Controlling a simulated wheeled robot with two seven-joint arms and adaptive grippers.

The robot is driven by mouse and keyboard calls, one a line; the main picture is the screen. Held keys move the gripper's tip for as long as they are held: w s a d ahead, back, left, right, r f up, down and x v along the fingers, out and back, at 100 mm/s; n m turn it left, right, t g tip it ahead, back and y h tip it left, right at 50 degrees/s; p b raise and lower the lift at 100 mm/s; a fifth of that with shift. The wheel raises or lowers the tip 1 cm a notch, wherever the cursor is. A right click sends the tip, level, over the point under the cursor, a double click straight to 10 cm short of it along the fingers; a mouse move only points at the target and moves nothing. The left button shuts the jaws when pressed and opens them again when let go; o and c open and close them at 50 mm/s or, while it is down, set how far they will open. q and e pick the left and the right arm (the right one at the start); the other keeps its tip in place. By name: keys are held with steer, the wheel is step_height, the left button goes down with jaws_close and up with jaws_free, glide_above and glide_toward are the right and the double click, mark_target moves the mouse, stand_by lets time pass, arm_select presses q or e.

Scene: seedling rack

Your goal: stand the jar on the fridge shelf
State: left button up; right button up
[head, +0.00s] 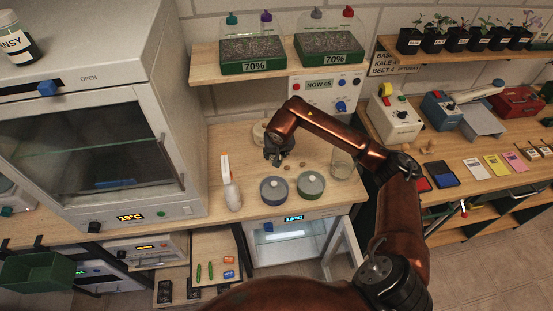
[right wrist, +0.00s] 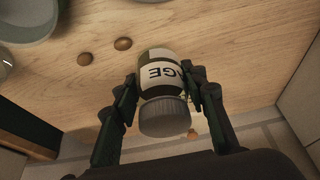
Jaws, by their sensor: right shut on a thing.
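The gripper is above the fridge's level. My left gripper is not in view.
A large incubator (head: 90,150) fills the left, with another jar (head: 16,43) on top. An open drawer (head: 215,245) juts out left of the fridge.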

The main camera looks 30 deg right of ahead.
steer(key=shift+s+x, duration=0.15)
steer(key=shift+x, duration=0.85)
steer(key=shift+s+x, duration=0.2)
steer(key=shift+x, duration=0.75)
steer(key=shift+a+f, duration=0.1)
steer(key=shift+f, duration=0.15)
steer(key=o, duration=1.3)
